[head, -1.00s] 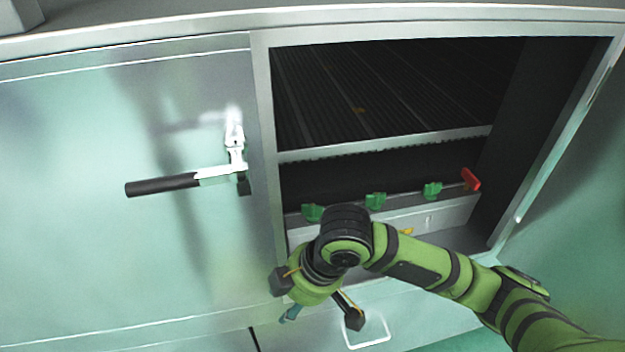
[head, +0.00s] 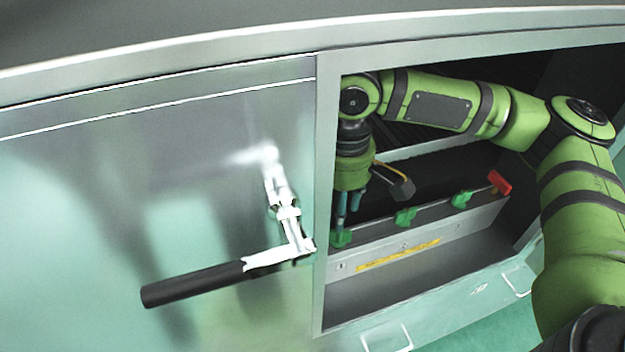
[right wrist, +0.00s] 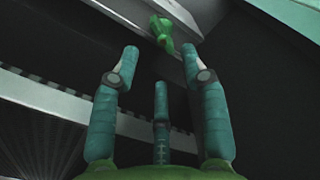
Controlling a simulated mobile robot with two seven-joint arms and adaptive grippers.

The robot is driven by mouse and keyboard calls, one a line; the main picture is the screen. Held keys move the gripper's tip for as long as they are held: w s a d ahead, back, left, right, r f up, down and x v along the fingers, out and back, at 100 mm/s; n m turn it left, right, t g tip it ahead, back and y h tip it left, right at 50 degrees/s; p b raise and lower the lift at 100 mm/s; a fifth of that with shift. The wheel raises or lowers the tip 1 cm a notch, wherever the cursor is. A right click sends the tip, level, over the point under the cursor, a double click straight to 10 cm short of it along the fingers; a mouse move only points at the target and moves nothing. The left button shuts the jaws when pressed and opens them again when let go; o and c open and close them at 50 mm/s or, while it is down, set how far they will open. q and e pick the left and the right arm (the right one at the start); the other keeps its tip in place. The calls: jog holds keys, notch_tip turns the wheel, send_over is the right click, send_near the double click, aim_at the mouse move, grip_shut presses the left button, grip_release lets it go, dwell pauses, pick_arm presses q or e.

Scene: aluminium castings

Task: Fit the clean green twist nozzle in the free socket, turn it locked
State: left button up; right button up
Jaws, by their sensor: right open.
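Three green twist nozzles sit along a grey bar inside the open cabinet: a left one (head: 341,238), a middle one (head: 405,217) and a right one (head: 461,199). My right gripper (head: 347,214) is open, fingers pointing down just above the left nozzle. In the right wrist view a green nozzle (right wrist: 161,32) with a small reddish patch lies beyond the open fingertips (right wrist: 160,54), with nothing between them. I cannot tell whether the fingers touch it. No free socket can be made out. My left gripper is not in view.
A red lever (head: 499,182) stands at the bar's right end. A yellow strip (head: 398,255) runs along its front. The cabinet's left frame post (head: 326,200) is close beside my right gripper. A black-handled latch (head: 195,284) sticks out from the closed panel on the left.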

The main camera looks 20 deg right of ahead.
aim_at(338, 239)
jog(key=shift+w, duration=0.1)
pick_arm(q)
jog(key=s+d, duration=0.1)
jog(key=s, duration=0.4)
pick_arm(e)
jog(key=f, duration=0.5)
jog(key=shift+s+d+f+p, duration=0.15)
jog(key=shift+s+p, duration=0.2)
jog(key=shift+s, duration=0.05)
jog(key=shift+f, duration=0.4)
jog(key=shift+w+f, duration=0.1)
jog(key=shift+f, duration=0.25)
grip_shut()
jog(key=shift+n+p, duration=0.3)
jog(key=shift+p, duration=0.15)
jog(key=shift+r+n+p, duration=0.2)
jog(key=shift+n+p, duration=1.4)
jog(key=shift+p, duration=0.1)
pick_arm(q)
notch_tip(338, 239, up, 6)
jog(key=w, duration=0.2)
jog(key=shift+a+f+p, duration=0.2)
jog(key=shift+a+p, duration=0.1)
jog(key=shift+p, duration=0.05)
pick_arm(e)
jog(key=shift+f+n, duration=0.15)
jog(key=shift+n, duration=0.35)
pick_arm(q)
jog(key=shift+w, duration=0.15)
